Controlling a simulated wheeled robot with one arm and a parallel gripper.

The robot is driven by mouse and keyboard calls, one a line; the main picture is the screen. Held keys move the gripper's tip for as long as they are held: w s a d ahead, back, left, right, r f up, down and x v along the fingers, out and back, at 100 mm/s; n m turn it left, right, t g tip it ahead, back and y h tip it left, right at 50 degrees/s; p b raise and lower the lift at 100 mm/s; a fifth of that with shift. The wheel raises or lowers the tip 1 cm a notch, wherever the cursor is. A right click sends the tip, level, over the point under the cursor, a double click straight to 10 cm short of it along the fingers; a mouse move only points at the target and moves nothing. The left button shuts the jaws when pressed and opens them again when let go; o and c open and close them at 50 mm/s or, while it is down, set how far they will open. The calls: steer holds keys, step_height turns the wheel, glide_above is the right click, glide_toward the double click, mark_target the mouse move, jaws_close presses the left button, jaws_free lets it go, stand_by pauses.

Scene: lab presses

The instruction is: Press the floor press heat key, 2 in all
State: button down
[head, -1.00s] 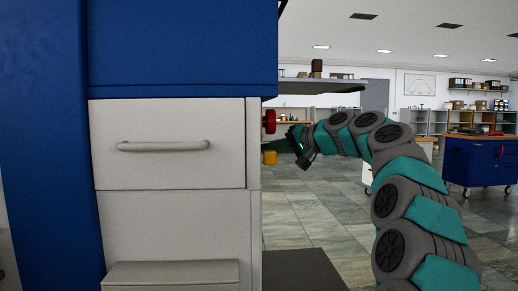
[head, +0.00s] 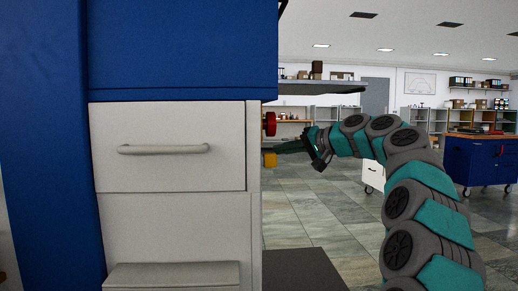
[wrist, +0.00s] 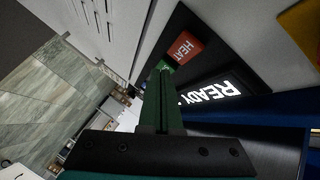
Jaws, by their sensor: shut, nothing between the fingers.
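The floor press (head: 170,225) stands close on the left in the head view, with a blue upper body and a pale lower cabinet. Its control side faces right and is hidden there. In the wrist view the red key marked HEAT (wrist: 186,47) sits on a dark panel, and a lit READY display (wrist: 222,88) is beside it. My gripper (head: 281,149) is shut and empty, pointing left at the press's side. In the wrist view its dark green fingers (wrist: 166,72) end just below the HEAT key and partly cover a green key. Contact cannot be told.
A red knob (head: 270,124) juts from the press's right side, above my fingers. A yellow part (wrist: 302,28) shows at the wrist view's top right corner. Open tiled floor (head: 320,215) lies right of the press; a blue cart (head: 490,160) stands farther back.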

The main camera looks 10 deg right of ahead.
steer(key=d, duration=0.2)
steer(key=shift+d+p, duration=0.35)
steer(key=shift+d, duration=0.05)
steer(key=shift+s, duration=0.1)
